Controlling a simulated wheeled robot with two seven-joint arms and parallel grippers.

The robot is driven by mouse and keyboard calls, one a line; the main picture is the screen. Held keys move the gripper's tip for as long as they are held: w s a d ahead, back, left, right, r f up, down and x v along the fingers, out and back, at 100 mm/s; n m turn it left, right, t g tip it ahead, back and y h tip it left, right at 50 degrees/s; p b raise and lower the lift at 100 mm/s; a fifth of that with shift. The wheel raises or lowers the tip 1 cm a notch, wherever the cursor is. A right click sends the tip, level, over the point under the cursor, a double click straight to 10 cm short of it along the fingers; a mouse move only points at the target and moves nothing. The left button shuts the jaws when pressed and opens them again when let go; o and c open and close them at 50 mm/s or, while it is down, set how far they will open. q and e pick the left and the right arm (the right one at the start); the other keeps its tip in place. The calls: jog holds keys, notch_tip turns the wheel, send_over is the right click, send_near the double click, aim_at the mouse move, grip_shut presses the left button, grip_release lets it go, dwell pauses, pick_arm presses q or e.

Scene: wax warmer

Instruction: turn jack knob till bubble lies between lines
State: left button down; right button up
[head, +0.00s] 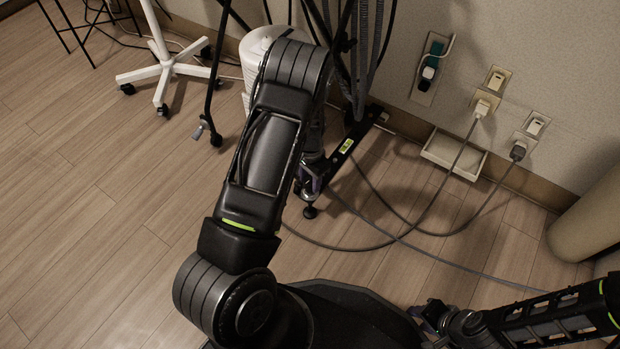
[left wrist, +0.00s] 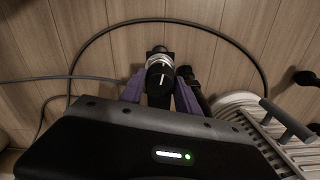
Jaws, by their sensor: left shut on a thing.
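The jack knob (left wrist: 160,72) is a dark round knob with a ribbed silver band and a white mark on top. My left gripper (left wrist: 159,90) is shut on it, with a purple finger on each side. In the head view my left gripper (head: 311,181) is low by the floor, partly hidden behind my arm. The yellow-green level vial (head: 346,146) sits on a black bar beside it. The vial is too small to tell where the bubble lies between the lines. My right gripper (head: 432,316) is at the bottom, away from the jack; its opening is unclear.
Grey cables (head: 400,245) loop over the floor to the wall outlets (head: 484,106). A white ribbed appliance (head: 256,45) stands behind my left arm. A white castered stand (head: 160,70) is at the upper left. The wooden floor at left is clear.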

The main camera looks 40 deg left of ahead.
aim_at(310, 179)
pick_arm(q)
jog(key=n+p, duration=0.1)
jog(key=n, duration=0.4)
jog(key=shift+r+p, duration=0.1)
jog(key=shift+p, duration=0.3)
jog(key=shift+n+p, duration=0.45)
jog(key=shift+n, duration=1.35)
jog(key=c, duration=0.9)
grip_release()
jog(key=shift+o, duration=0.2)
notch_tip(310, 179, up, 8)
jog(key=p, duration=0.3)
jog(key=shift+f, duration=0.2)
